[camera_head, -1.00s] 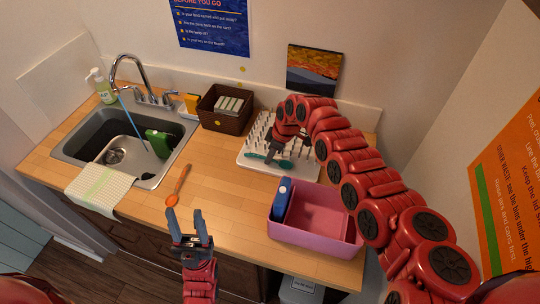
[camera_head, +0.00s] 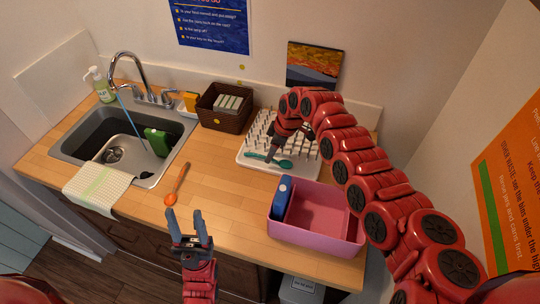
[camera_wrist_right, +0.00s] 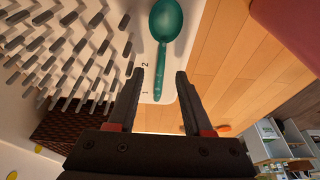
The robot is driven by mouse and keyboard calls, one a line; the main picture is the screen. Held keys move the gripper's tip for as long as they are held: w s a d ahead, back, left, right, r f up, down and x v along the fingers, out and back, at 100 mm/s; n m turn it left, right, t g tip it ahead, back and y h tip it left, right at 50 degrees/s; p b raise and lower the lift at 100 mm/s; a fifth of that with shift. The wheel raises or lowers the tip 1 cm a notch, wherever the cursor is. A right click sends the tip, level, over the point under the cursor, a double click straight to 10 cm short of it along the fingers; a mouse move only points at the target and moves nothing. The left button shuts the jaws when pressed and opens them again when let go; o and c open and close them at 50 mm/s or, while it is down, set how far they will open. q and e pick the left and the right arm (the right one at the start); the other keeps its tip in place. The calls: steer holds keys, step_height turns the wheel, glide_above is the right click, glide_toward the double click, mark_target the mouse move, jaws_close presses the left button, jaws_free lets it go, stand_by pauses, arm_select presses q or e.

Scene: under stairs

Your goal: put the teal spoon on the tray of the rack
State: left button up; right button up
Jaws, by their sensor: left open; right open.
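The teal spoon (camera_head: 284,163) lies along the front strip of the white tray (camera_head: 245,166) of the peg rack (camera_head: 262,128), in front of the pegs. In the right wrist view the spoon (camera_wrist_right: 165,22) lies over the white strip, its bowl away from my gripper. My right gripper (camera_wrist_right: 160,74) is open, its fingers on either side of the handle and apart from it. In the head view my right gripper (camera_head: 272,152) is just above the spoon's handle. My left gripper (camera_head: 187,213) is open and empty near the counter's front edge.
An orange spoon (camera_head: 177,187) lies on the wooden counter. A pink bin (camera_head: 325,208) with a blue item (camera_head: 282,197) stands in front of the rack. A brown basket (camera_head: 211,112) is behind left. The sink (camera_head: 86,150) is at left. The counter middle is clear.

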steer(key=b+v, duration=0.4)
steer(key=v, duration=1.1)
